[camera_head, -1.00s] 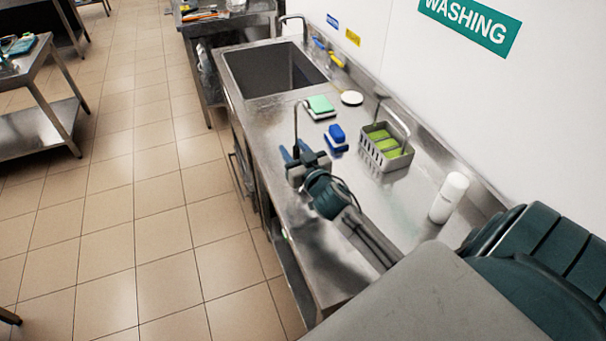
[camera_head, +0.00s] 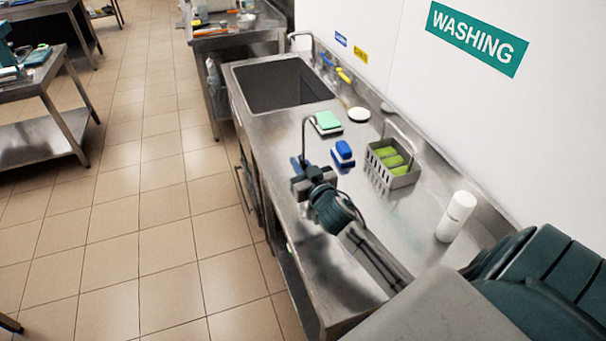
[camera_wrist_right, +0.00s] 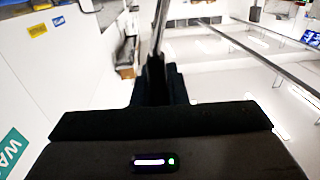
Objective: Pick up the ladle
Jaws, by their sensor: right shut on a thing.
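The ladle (camera_head: 304,140) shows as a thin metal handle with a hooked top, standing nearly upright over the front edge of the steel counter. Its lower part is hidden behind my gripper. My right gripper (camera_head: 298,164) is shut on the handle. In the right wrist view the ladle's handle (camera_wrist_right: 161,28) runs up from between the fingers of my right gripper (camera_wrist_right: 156,68). My left gripper is not in view.
A sink (camera_head: 282,88) lies beyond the gripper. A green sponge (camera_head: 327,119), a blue brush (camera_head: 343,150), a grey basket (camera_head: 393,166) and a white bottle (camera_head: 456,216) stand on the counter. The tiled floor at left is open.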

